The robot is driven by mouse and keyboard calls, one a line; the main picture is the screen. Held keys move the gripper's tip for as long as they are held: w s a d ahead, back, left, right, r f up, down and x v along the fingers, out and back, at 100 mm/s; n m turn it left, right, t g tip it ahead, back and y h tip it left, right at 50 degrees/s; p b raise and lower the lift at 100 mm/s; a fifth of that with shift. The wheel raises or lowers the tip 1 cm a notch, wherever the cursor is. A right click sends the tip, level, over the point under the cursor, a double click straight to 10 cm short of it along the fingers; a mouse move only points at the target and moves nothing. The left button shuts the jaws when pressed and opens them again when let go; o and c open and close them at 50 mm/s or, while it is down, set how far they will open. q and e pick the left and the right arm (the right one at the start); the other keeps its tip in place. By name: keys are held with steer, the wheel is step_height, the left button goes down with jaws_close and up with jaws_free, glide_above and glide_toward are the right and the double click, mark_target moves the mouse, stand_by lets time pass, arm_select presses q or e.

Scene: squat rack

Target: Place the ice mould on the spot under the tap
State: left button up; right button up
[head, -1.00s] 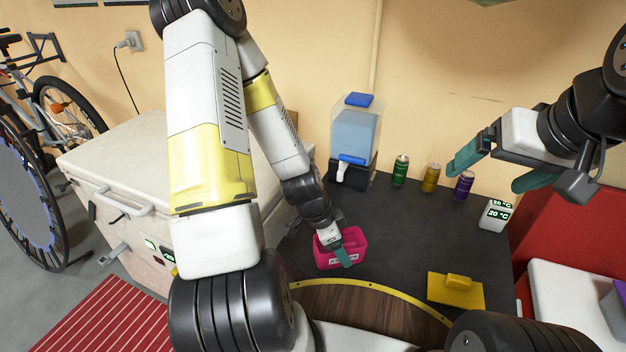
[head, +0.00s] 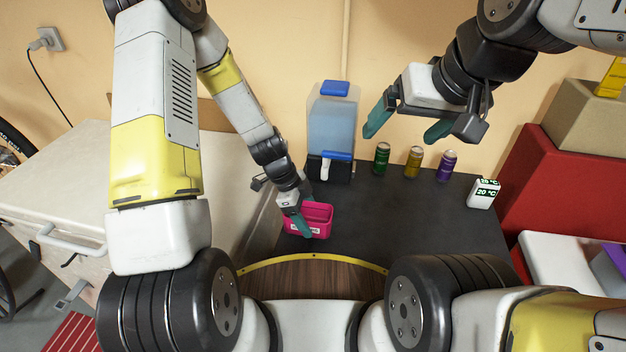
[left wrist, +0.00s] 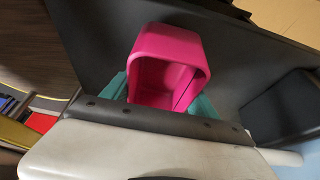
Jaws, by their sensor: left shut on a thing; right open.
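The ice mould is a pink open-topped box (head: 322,216) at the left front of the dark tabletop. In the left wrist view the pink mould (left wrist: 168,62) sits between the teal fingers. I cannot tell whether it touches the tabletop. The tap (head: 325,170) is a white spout with a blue top on the water dispenser (head: 331,125), behind the mould. The spot under the tap is not clearly visible. My right gripper (head: 405,128) is open and empty, high to the right of the dispenser.
Green (head: 382,158), yellow (head: 414,162) and purple (head: 446,165) cans stand along the wall. A white temperature display (head: 483,193) is at the right edge. A large white chest (head: 130,190) borders the left side. The tabletop's middle (head: 410,215) is clear.

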mark_target(312, 206)
arm_select(q)
steer(key=w, duration=0.2)
steer(key=w+d, duration=0.1)
steer(key=w, duration=0.1)
steer(key=shift+w, duration=0.2)
steer(key=w, duration=0.2)
steer(key=shift+w+d, duration=0.25)
steer(key=shift+w, duration=0.15)
steer(key=shift+w+f, duration=0.3)
steer(key=shift+f, duration=0.45)
steer(key=o, duration=1.5)
steer(key=shift+f, duration=0.1)
steer(key=shift+c, duration=0.2)
